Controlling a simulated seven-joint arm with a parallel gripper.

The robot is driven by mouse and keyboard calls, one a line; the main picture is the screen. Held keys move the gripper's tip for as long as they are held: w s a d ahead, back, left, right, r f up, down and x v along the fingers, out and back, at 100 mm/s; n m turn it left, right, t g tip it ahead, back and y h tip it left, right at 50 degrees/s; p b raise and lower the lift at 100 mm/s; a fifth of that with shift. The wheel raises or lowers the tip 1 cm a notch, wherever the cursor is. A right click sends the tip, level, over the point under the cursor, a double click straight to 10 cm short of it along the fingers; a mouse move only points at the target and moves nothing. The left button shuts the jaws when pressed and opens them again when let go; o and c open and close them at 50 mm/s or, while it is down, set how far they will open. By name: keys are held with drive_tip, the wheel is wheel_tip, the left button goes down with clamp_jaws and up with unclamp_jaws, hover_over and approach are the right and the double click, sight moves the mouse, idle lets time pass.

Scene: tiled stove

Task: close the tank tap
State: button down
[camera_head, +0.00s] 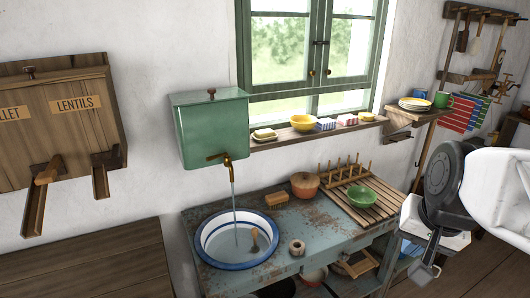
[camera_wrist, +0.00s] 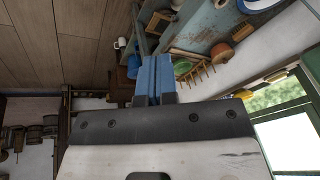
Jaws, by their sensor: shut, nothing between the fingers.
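The green tank (camera_head: 211,128) hangs on the white wall left of the window. Its brass tap (camera_head: 222,157) sticks out at the lower front, and a thin stream of water (camera_head: 234,205) falls from it. The stream lands in the white basin with a blue rim (camera_head: 205,255), which holds water and a small brush-like thing. My gripper (camera_head: 424,274) is at the far right, well away from the tap, pointing down. Its blue fingers (camera_wrist: 153,78) are together and empty in the wrist view. The tap does not show in the wrist view.
The worn blue washstand (camera_head: 290,245) carries a brush (camera_head: 277,199), a lidded pot (camera_head: 305,185) and a drying rack with a green bowl (camera_head: 361,192). The windowsill (camera_head: 320,131) holds a yellow bowl and small items. A wooden lentils bin (camera_head: 75,115) hangs left of the tank.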

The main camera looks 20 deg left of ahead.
sight(217, 156)
drive_tip(key=w+a+r+m+y, duration=0.1)
drive_tip(key=w+a+r+y, duration=0.1)
drive_tip(key=w+a, duration=0.6)
drive_tip(key=w+a+r+m+y, duration=0.15)
drive_tip(key=w+a, duration=0.35)
drive_tip(key=a, duration=0.7)
drive_tip(key=w+a+m+y, duration=0.1)
drive_tip(key=w+a, duration=0.1)
drive_tip(key=a, duration=0.9)
drive_tip(key=w+a+r+m+y, duration=0.1)
drive_tip(key=w+a, duration=0.2)
drive_tip(key=a, duration=0.7)
drive_tip(key=shift+a+r, duration=0.3)
drive_tip(key=shift+a, duration=0.05)
drive_tip(key=shift+a+f, duration=0.1)
drive_tip(key=shift+f, duration=0.05)
drive_tip(key=shift+w+a+r+x, duration=0.25)
drive_tip(key=shift+a+r+x, duration=0.05)
drive_tip(key=shift+x, duration=1.85)
drive_tip(key=shift+w+a+r+x, duration=0.2)
drive_tip(key=shift+a+r+x, duration=0.1)
drive_tip(key=shift+x, duration=1.8)
drive_tip(key=shift+w+a+r+x, duration=0.25)
drive_tip(key=shift+r+x, duration=0.05)
drive_tip(key=shift+x, duration=1.85)
drive_tip(key=shift+a, duration=0.1)
